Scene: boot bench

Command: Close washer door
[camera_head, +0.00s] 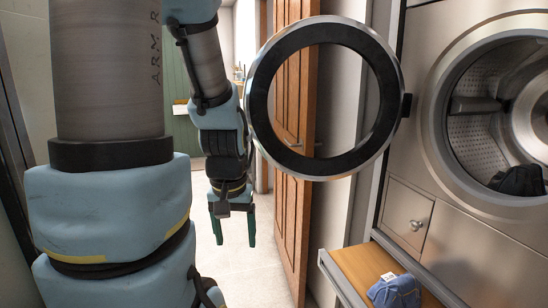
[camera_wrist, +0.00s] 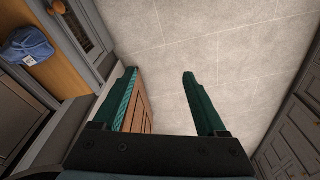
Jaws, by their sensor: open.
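The washer door (camera_head: 266,100) is a round ring with a dark inner rim and a metal outer edge. It stands swung wide open, out to the left of the washer (camera_head: 421,150). The washer's round drum opening (camera_head: 470,130) is uncovered, and a dark cloth (camera_head: 518,180) lies inside the drum. My gripper (camera_head: 232,228) hangs pointing down, below and to the left of the door ring, apart from it. Its green fingers are spread and empty, and in the wrist view (camera_wrist: 160,90) they are over bare floor. The washer door is not clearly visible in the wrist view.
A brown wooden door (camera_head: 293,225) stands behind the ring. Tiled floor (camera_head: 235,262) is clear.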

